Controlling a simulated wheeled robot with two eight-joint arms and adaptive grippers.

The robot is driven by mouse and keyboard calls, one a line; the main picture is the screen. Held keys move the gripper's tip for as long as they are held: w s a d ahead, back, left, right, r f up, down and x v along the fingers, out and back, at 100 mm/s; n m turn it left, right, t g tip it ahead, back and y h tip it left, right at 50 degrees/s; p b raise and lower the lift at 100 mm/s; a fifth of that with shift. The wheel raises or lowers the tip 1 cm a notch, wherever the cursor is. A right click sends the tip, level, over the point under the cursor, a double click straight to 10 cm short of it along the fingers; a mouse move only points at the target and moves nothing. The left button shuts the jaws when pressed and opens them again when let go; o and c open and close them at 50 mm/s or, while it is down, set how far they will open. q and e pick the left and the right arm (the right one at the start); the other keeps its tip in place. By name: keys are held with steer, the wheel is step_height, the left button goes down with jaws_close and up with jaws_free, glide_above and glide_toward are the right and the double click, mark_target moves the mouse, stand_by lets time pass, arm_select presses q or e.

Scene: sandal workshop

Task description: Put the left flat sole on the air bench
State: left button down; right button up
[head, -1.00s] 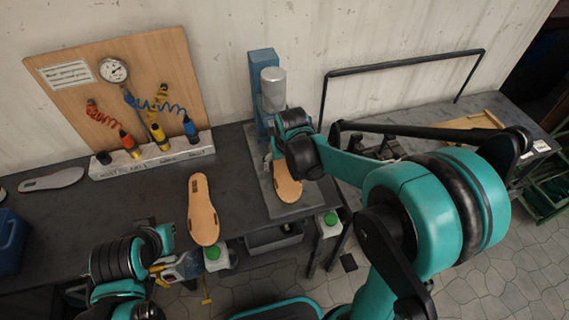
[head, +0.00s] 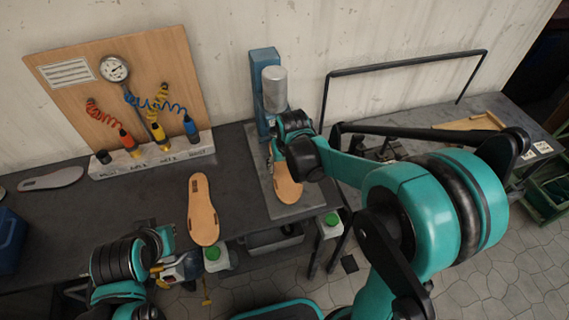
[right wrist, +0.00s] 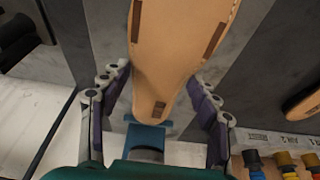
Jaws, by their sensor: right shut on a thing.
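A tan flat sole (head: 288,187) lies along the grey plate of the blue press at the back of the bench, its upper end hidden by my right gripper (head: 277,158). I cannot tell which sole is the left one. My left gripper (head: 178,268) is low at the front; its jaws are unclear.
A wooden board with a gauge (head: 114,68) and coiled hoses stands behind a white block (head: 150,158). A grey sole shape (head: 50,179) and a blue box (head: 10,240) are at the left. A black frame (head: 400,65) rises at the right.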

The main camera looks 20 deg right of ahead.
steer(key=shift+s+r+p, duration=0.8)
steer(key=shift+s+r, duration=0.05)
steer(key=shift+r, duration=0.15)
steer(key=shift+s, duration=0.1)
